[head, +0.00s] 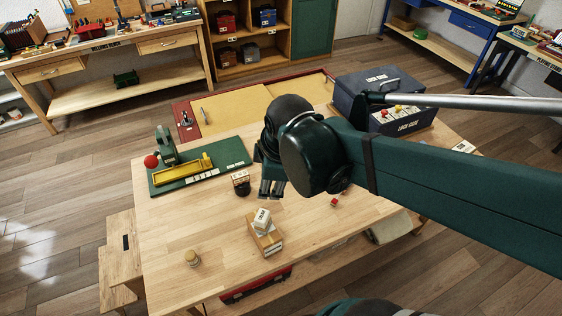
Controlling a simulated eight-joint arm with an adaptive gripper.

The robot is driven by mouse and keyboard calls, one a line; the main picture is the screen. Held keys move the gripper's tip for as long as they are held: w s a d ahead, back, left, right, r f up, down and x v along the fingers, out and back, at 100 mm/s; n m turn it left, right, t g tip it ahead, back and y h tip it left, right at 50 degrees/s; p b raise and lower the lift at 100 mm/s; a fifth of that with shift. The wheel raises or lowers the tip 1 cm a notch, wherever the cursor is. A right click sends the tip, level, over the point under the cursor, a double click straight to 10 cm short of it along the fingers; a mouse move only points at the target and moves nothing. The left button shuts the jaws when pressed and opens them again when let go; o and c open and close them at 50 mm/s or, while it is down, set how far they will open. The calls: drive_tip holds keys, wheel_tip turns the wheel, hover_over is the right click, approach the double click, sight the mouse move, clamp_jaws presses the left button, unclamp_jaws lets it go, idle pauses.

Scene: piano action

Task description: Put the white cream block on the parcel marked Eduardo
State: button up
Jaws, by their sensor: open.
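A small white-cream block (262,217) with dark marks on it rests, slightly tilted, on the far end of a tan wooden box-like piece (267,242) near the middle of the table. That piece has pale labelled strips on its near side, too small to read. I cannot make out the name Eduardo anywhere. My gripper (271,191) points down above the table, behind the block and apart from it. Its fingers are open and I see nothing between them. My arm hides part of the table's right side.
A small pale-topped item (240,179) stands left of my gripper. A green mat (232,150) holds a yellow piece. A grey case (380,78) sits at the back right. A red bit (334,202) and a round tan piece (192,258) lie apart.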

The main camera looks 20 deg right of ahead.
wheel_tip(320, 180, up, 7)
drive_tip(key=s+d+m+t, duration=0.2)
drive_tip(key=d+m+t, duration=0.1)
drive_tip(key=m, duration=1)
